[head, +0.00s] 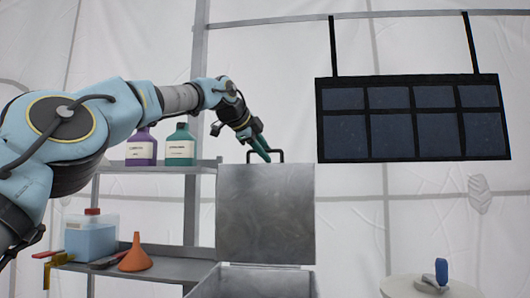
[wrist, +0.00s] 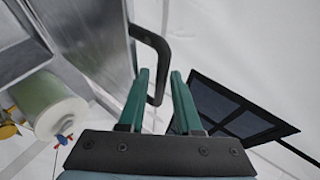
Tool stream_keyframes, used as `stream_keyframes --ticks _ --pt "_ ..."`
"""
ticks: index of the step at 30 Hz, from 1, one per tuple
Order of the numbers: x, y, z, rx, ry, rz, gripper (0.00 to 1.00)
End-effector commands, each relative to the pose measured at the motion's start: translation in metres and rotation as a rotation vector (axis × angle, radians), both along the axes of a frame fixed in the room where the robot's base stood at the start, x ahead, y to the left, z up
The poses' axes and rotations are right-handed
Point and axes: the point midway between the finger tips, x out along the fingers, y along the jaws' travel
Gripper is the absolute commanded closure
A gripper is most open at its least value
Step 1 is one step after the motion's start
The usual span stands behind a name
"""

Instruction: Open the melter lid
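The melter's grey metal lid (head: 265,215) stands upright above the melter body (head: 250,283), so the lid is open. Its black handle (head: 282,153) is at the top edge. My gripper (head: 262,148) is at the left part of that handle. In the wrist view the dark handle (wrist: 150,38) runs down between the two green fingers of my gripper (wrist: 160,78). The fingers are apart with a gap, and the handle's end is close to the left finger. The lid (wrist: 95,45) also shows at the left there. The inside of the melter is hidden.
A shelf (head: 180,268) at the left holds a purple bottle (head: 141,150), a green bottle (head: 176,148), a blue container (head: 90,238) and an orange funnel (head: 136,255). A dark panel (head: 415,118) hangs at the right. A round white top (head: 405,287) with a blue-handled item stands at lower right.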

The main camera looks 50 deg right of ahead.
Motion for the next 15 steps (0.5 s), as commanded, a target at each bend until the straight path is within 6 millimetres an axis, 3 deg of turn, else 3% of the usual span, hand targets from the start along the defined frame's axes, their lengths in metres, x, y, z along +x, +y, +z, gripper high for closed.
stream_keyframes --ticks 3,11,15 --pt "0.000 0.000 0.000 0.000 0.000 0.000 0.55" --pt "0.000 0.001 0.000 0.000 0.000 0.001 0.55" --pt "0.000 0.011 0.004 0.000 -0.002 0.002 0.55"
